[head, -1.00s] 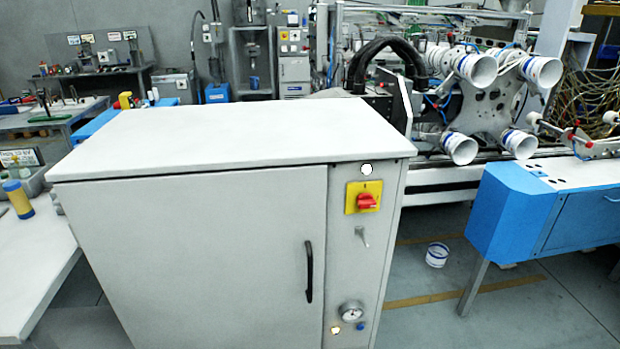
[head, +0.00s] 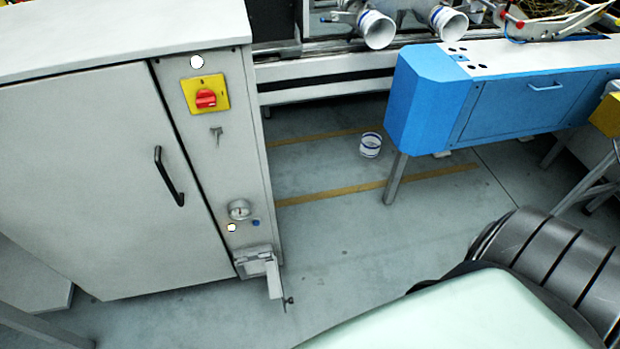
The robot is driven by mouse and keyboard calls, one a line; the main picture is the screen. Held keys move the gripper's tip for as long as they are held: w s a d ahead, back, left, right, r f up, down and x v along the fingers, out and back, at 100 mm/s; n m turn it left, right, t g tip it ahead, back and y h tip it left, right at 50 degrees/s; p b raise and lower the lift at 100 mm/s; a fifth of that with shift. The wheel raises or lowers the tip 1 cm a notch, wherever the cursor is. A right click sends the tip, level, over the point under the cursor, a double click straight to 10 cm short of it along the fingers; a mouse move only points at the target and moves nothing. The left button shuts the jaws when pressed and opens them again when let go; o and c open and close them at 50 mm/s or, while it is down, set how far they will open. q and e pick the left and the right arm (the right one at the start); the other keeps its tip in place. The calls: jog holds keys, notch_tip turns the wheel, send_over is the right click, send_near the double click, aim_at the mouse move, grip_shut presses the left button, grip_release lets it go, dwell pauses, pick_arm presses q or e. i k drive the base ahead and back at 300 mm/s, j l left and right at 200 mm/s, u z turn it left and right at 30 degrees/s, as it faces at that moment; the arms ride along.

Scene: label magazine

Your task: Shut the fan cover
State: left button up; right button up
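A small light grey housing (head: 252,262) sits low on the right part of the grey cabinet's (head: 90,170) front. A narrow flap (head: 273,276), which looks like the fan cover, stands out from its right side, swung open. A small dark latch or knob (head: 289,299) is at the flap's lower end. What lies inside the housing is too small to make out. Neither of my grippers is in the head view.
The cabinet door with its black handle (head: 168,176) is shut. A red switch (head: 205,98) and a gauge (head: 239,209) sit above the flap. Open floor lies to the right, with a white roll (head: 370,145) on it. A blue-sided table (head: 500,95) stands beyond.

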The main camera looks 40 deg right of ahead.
aim_at(273, 269)
jog(key=k+l, duration=0.1)
jog(key=l, duration=0.25)
jog(key=l+u, duration=0.15)
jog(key=l, duration=0.25)
jog(key=k+l, duration=0.15)
jog(key=l, duration=0.2)
jog(key=k+l+u, duration=0.1)
jog(key=l, duration=0.25)
